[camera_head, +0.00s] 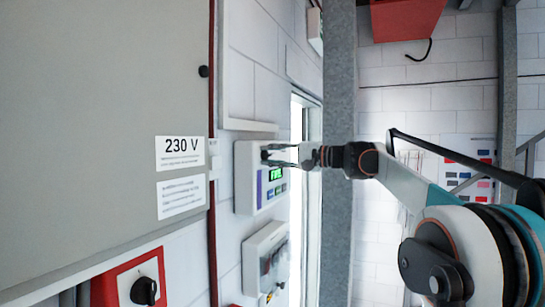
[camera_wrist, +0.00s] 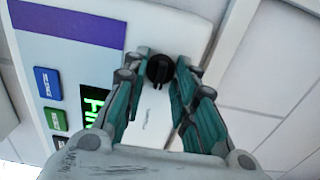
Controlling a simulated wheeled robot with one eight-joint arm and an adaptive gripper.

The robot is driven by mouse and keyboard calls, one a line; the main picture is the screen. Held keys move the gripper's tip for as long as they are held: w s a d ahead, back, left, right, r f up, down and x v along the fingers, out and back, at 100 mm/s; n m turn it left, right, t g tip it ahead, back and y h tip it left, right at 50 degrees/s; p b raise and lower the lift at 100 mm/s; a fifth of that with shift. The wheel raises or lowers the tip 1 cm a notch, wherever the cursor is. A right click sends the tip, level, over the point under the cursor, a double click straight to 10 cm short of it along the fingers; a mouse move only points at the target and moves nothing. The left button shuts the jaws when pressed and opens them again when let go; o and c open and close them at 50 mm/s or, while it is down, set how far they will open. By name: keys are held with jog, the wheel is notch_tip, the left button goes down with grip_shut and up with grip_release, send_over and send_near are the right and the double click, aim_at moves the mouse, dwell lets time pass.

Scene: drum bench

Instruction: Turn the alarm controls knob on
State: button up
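The alarm control panel (camera_head: 245,178) is a white wall box with a lit green display and coloured buttons. In the wrist view the panel (camera_wrist: 110,45) has a purple stripe and a round black knob (camera_wrist: 158,70) with a raised grip bar. My gripper (camera_head: 267,154) reaches the upper part of the panel. In the wrist view its two fingers (camera_wrist: 163,62) stand on either side of the knob, apart from each other, with the tips close to it. Contact with the knob cannot be made out. The fingers partly cover the display and a printed label.
A grey cabinet marked 230 V (camera_head: 105,110) fills the left. Below it is a red box with a black rotary switch (camera_head: 144,291). A second grey-white box (camera_head: 265,258) hangs below the panel. A grey steel column (camera_head: 340,90) stands right of the panel, behind my arm.

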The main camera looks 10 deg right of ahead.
jog(key=o, duration=0.3)
jog(key=shift+w+d, duration=0.1)
jog(key=v, duration=1.2)
